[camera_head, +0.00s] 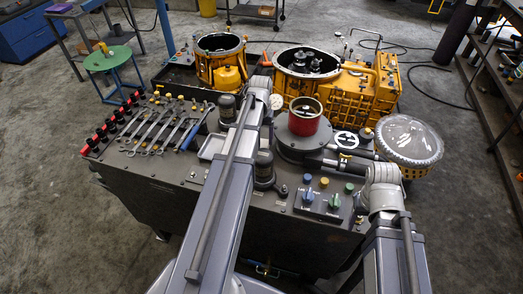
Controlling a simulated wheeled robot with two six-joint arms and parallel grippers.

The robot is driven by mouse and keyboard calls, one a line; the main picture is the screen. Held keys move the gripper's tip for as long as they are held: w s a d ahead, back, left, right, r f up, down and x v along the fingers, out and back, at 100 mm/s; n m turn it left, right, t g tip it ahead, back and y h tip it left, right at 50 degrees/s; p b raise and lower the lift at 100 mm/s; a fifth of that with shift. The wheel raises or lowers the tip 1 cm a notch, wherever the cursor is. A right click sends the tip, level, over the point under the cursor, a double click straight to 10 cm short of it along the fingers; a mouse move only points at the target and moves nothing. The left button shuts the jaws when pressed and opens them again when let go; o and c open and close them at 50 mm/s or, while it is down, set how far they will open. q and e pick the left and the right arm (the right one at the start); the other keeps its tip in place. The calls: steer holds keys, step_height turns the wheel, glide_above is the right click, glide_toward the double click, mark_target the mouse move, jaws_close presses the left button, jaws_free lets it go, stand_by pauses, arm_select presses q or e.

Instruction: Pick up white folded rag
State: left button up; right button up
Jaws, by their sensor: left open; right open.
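A pale, flat, roughly square piece (213,147) lies on the dark workbench (165,170), just left of my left arm. It may be the white folded rag, but it is too small to tell cloth from a shallow tray. My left arm crosses the middle of the view and hides part of the bench behind it. My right arm comes in at the lower right, over the bench's right end.
Several wrenches (158,130) lie on the bench's left side. A red-rimmed pot (304,117) stands on a round grey housing, with control knobs (334,201) in front. Yellow transmission housings (350,95) stand behind. A clear-covered round container (408,139) is at right, a green stool (110,60) at left.

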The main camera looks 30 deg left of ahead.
mark_target(261, 146)
arm_select(q)
step_height(261, 146, down, 5)
steer(key=b, duration=0.3)
steer(key=shift+b, duration=0.4)
steer(key=shift+r, duration=0.15)
steer(key=c, duration=1)
